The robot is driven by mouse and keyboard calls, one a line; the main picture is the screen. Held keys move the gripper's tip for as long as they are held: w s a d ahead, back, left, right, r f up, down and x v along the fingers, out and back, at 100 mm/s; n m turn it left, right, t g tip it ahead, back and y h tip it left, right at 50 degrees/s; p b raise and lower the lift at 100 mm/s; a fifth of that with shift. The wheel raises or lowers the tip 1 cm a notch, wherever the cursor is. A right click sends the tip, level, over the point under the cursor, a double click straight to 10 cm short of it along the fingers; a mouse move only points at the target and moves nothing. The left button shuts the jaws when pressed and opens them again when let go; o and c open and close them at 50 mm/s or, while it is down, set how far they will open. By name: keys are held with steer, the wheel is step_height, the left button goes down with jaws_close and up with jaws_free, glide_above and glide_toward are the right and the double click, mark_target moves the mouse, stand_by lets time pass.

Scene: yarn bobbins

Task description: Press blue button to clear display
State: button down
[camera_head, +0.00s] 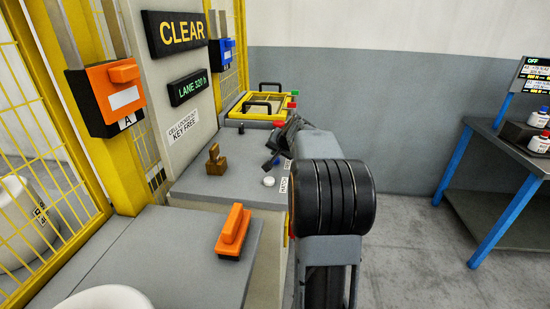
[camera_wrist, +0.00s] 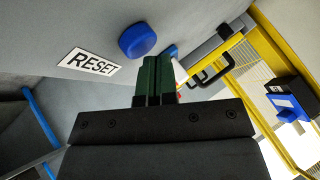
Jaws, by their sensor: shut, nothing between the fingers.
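The blue button (camera_wrist: 138,40) is a round cap on a grey face in the wrist view, beside a white RESET label (camera_wrist: 90,63). My gripper (camera_wrist: 157,58) is shut and empty. Its green fingertips appear just below and right of the button in that picture; I cannot tell whether they touch it. The upper display (camera_head: 181,33) reads CLEAR in yellow; a smaller sign (camera_head: 188,88) below shows green text.
A wooden stamp-like piece (camera_head: 214,160) and a white knob (camera_head: 268,181) stand on the console. An orange-handled block (camera_head: 233,231) lies on the nearer grey surface. A yellow-framed tray (camera_head: 258,108) with black handles is behind. A blue-legged table (camera_head: 500,160) stands right; floor between is clear.

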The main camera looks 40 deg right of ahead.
steer(key=shift+r, duration=0.5)
steer(key=shift+r, duration=0.1)
step_height(320, 180, up, 5)
steer(key=p, duration=0.4)
stand_by(0.9)
